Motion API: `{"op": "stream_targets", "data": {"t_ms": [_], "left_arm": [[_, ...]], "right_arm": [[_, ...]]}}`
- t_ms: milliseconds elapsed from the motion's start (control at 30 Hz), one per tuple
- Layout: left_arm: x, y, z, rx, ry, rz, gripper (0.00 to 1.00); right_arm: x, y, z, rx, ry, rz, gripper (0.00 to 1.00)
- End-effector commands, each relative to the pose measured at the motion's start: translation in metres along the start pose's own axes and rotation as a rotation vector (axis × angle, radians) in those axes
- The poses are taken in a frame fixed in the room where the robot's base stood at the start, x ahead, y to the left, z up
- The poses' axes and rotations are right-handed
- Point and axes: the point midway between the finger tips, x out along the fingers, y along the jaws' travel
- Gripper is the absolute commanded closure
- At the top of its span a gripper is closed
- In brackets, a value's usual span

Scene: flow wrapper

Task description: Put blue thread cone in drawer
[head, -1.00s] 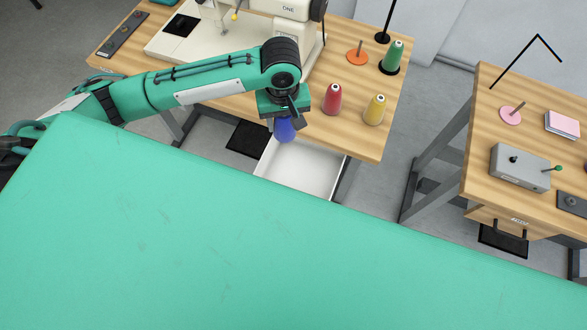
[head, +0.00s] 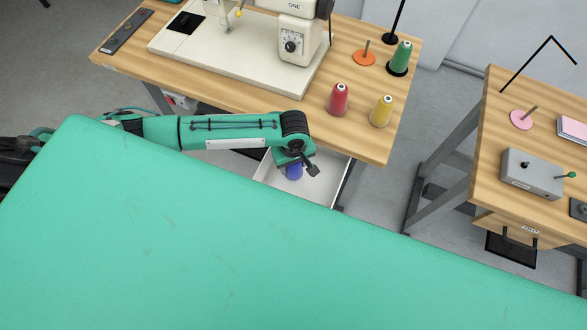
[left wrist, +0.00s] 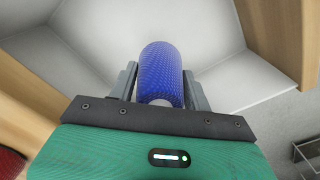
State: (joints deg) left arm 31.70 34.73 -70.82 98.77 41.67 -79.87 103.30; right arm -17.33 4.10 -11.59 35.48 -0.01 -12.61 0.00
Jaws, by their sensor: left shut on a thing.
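The blue thread cone (head: 294,173) is held by my left gripper (head: 295,163), over or within the open white drawer (head: 323,187) below the sewing table. In the left wrist view the blue cone (left wrist: 160,72) sits between the two grey fingers of my left gripper (left wrist: 160,85), which is shut on it. The white drawer interior (left wrist: 230,85) surrounds the cone in that view. I cannot tell whether the cone touches the drawer floor. My right gripper is not in view.
A red cone (head: 338,100), a yellow cone (head: 381,111) and a green cone (head: 400,57) stand on the wooden table (head: 240,98) above the drawer, near a sewing machine (head: 297,40). A second table with a grey box (head: 531,173) stands at right.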

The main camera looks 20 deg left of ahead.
Motion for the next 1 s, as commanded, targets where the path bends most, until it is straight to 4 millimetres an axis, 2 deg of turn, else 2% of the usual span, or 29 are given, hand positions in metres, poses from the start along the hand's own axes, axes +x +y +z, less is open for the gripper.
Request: {"op": "stream_targets", "data": {"t_ms": [167, 400, 767, 800, 900, 1000], "left_arm": [[0.012, 0.0, 0.0, 0.0, 0.0, -0.001, 0.77], [0.042, 0.0, 0.0, 0.001, 0.0, -0.001, 0.77], [0.045, 0.0, 0.0, 0.001, -0.001, 0.0, 0.77], [0.045, 0.0, 0.0, 0.001, 0.0, 0.0, 0.45], [0.045, 0.0, 0.0, 0.001, 0.0, 0.0, 0.29], [0.045, 0.0, 0.0, 0.001, 0.0, 0.0, 0.29]], "right_arm": [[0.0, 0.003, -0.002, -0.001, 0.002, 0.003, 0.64], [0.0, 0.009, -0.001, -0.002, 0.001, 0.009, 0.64], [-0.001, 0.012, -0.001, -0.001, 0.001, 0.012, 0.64], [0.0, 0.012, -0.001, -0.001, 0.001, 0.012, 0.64], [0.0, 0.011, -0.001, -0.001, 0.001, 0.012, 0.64], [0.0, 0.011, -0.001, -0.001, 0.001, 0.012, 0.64]]}}
